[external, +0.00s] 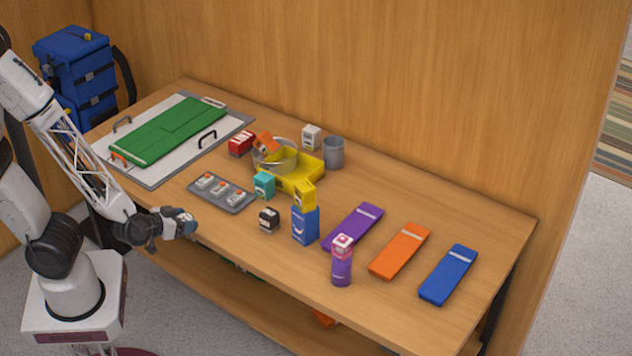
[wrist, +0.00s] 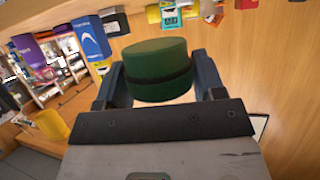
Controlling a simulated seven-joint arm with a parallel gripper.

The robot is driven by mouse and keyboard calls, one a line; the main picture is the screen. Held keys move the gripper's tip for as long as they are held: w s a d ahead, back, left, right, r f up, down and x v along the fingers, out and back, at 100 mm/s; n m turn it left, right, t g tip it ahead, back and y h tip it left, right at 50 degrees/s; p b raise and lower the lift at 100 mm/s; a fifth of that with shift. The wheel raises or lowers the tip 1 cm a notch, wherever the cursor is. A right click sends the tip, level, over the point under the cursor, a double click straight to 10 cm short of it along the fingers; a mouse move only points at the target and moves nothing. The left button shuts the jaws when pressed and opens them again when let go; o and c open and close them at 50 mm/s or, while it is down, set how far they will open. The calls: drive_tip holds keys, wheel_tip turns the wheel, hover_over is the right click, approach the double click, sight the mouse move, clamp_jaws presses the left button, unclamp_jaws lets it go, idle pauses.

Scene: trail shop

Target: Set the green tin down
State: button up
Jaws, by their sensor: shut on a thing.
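My gripper (wrist: 160,82) is shut on the green tin (wrist: 157,60), a short dark green cylinder with a black band around it. The tin sits between the two fingers in the wrist view. In the external view my gripper (external: 186,222) is at the near left edge of the wooden table (external: 225,250). The tin cannot be made out there. Whether the tin touches the table cannot be told.
A grey tray (external: 222,193) with several small white items lies right of my gripper. A black-and-white box (external: 269,220), teal box (external: 264,186) and blue box (external: 305,226) stand beyond. A green folded item (external: 170,130) lies on a board at the back left.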

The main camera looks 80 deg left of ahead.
drive_tip(key=shift+s+a+f, duration=0.2)
drive_tip(key=shift+s+a, duration=0.25)
drive_tip(key=shift+s, duration=0.1)
drive_tip(key=shift+w, duration=0.1)
hover_over(236, 232)
drive_tip(key=s, duration=0.2)
drive_tip(key=shift+w+d+f, duration=0.1)
drive_tip(key=shift+f, duration=0.5)
drive_tip(key=shift+w, duration=0.1)
drive_tip(key=shift+w+f, duration=0.1)
drive_tip(key=shift+w, duration=0.5)
drive_tip(key=shift+w+f, duration=0.15)
drive_tip(key=shift+f, duration=1.45)
drive_tip(key=shift+f, duration=0.15)
